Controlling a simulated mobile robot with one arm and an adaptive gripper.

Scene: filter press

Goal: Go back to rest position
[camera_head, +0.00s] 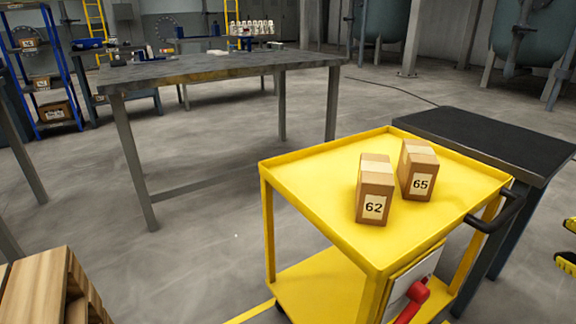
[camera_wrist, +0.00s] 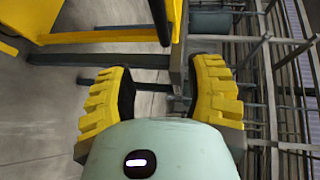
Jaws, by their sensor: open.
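My gripper (camera_wrist: 162,100) shows in the wrist view with its two yellow ribbed fingers spread apart. Nothing is between the fingers. The head view does not clearly show my gripper; only a small yellow and black piece is cut off at its right edge. Two cardboard boxes, one labelled 62 (camera_head: 375,190) and one labelled 65 (camera_head: 418,170), stand upright side by side on the top of a yellow cart (camera_head: 300,175).
A dark-topped table (camera_head: 490,140) stands close behind the cart on the right. A long metal table (camera_head: 220,68) is at the back left. Wooden crates (camera_head: 40,290) are at the lower left. Metal railing (camera_wrist: 265,85) shows in the wrist view. Open floor (camera_head: 200,225) lies left of the cart.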

